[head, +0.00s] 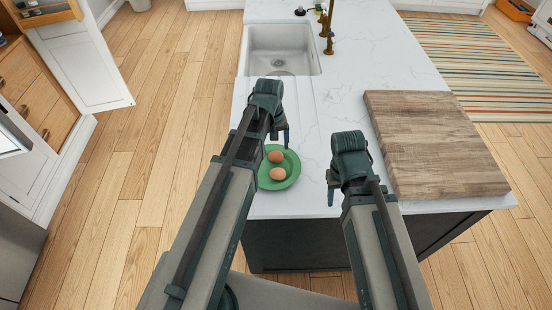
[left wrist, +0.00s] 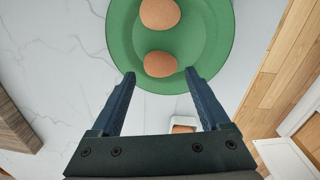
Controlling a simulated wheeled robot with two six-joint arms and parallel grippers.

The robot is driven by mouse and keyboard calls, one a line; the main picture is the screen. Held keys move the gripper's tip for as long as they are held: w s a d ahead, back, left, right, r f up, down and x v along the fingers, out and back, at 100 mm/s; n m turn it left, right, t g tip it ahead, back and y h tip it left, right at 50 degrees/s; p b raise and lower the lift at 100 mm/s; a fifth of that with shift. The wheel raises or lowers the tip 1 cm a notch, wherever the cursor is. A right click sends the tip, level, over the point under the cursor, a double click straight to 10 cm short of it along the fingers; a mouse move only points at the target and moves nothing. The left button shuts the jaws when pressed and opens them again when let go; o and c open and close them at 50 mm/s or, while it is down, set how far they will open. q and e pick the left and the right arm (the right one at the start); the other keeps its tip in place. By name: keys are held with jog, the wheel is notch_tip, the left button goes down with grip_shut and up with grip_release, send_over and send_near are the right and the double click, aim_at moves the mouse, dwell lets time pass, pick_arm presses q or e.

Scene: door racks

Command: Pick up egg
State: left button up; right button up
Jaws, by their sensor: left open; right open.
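Two brown eggs lie on a green plate (head: 293,162) on the white counter. The farther egg (head: 276,157) and the nearer egg (head: 278,174) sit close together in the head view. My left gripper (head: 281,140) is open and empty, above the far side of the plate. In the left wrist view its fingers (left wrist: 161,74) point toward the plate (left wrist: 215,35), with the closer egg (left wrist: 161,64) just ahead between the tips and the other egg (left wrist: 160,13) beyond. My right gripper (head: 331,190) is open and empty over the counter, right of the plate.
A wooden cutting board (head: 430,140) lies on the counter to the right. A sink (head: 282,50) with a brass faucet (head: 328,30) is at the back. The counter's left edge is close to the plate. Bare counter lies between plate and board.

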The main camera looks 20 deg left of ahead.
aim_at(275, 153)
pick_arm(q)
jog(key=f+b, duration=0.5)
jog(key=shift+w+f, duration=0.1)
jog(key=shift+w, duration=0.1)
pick_arm(e)
notch_tip(275, 153, down, 5)
jog(key=shift+f, duration=0.1)
pick_arm(q)
jog(key=c, duration=0.5)
jog(key=shift+r+p, duration=0.25)
jog(key=shift+p, duration=0.05)
pick_arm(e)
jog(key=shift+r, duration=0.25)
